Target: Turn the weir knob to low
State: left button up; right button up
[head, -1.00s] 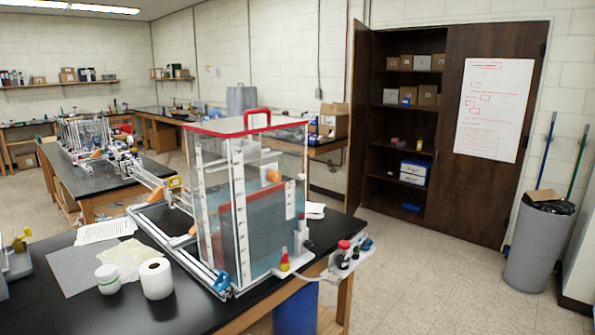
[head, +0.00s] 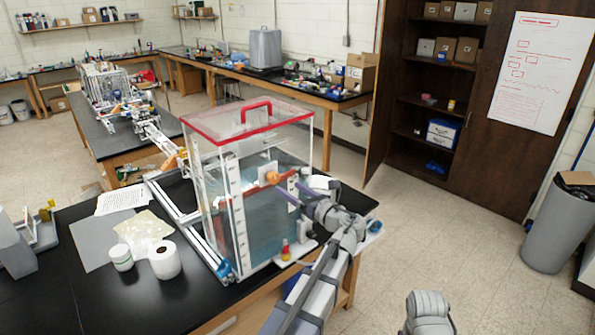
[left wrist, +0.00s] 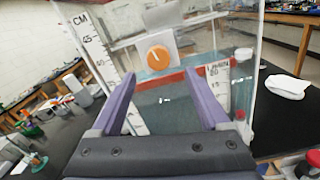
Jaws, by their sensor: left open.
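The orange weir knob (head: 272,177) is at the clear tank (head: 237,200), on the side facing my arm. In the left wrist view the knob (left wrist: 158,57) sits on a white plate (left wrist: 147,42) with a pale line across its face; I cannot read any setting label. My left gripper (head: 283,193) is open and empty in front of the tank. In the left wrist view its two purple fingers (left wrist: 160,76) point at the knob, with their tips left and right of and slightly below it. Contact cannot be told.
The tank has a red-rimmed lid with a red handle (head: 257,105). Open floor lies to the right.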

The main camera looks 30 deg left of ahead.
aim_at(276, 180)
pick_arm(q)
jog(key=shift+x, duration=3.95)
jog(key=shift+s, duration=0.15)
grip_shut()
